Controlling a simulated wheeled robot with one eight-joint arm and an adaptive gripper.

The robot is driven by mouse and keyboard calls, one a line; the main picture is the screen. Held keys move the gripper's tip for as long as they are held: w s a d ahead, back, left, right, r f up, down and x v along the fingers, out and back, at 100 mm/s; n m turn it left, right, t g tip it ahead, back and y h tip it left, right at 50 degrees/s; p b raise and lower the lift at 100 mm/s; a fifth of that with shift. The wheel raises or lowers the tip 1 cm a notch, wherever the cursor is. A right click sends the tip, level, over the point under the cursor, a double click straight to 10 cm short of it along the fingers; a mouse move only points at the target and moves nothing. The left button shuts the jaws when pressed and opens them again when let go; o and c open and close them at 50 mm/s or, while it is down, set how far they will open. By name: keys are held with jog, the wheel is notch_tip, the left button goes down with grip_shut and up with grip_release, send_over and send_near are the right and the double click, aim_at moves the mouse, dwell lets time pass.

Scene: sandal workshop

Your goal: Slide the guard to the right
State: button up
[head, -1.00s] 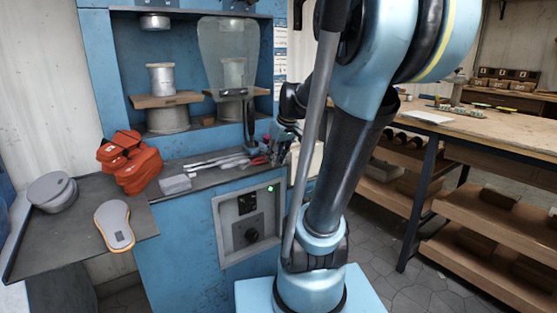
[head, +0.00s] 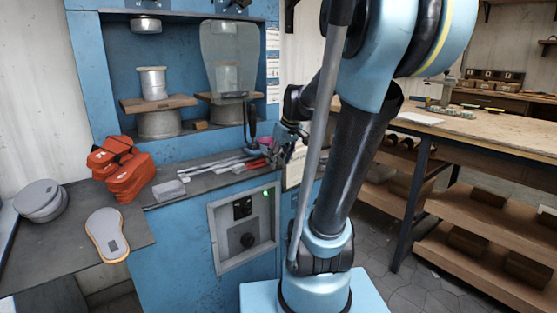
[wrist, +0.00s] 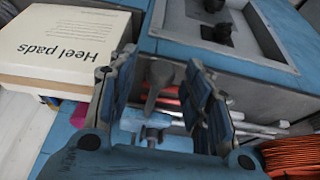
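The guard (head: 222,50) is a clear, rounded panel in front of the right-hand spool in the blue cabinet's upper recess. Its dark handle (head: 251,118) hangs from its lower right. My gripper (head: 284,146) is right of the handle over the counter's right end, partly hidden by my arm in the head view. In the wrist view my gripper (wrist: 165,85) has its two fingers spread apart. A dark grey, handle-like piece (wrist: 160,76) shows between them. I cannot tell if the fingers touch it.
Metal rods and tools (head: 215,166) lie on the counter. A white "Heel pads" box (wrist: 60,42) stands beside my gripper. A control panel (head: 225,262) is below. A wooden workbench (head: 475,128) stands right.

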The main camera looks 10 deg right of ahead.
jog(key=v, duration=1.2)
jog(key=shift+f, duration=0.1)
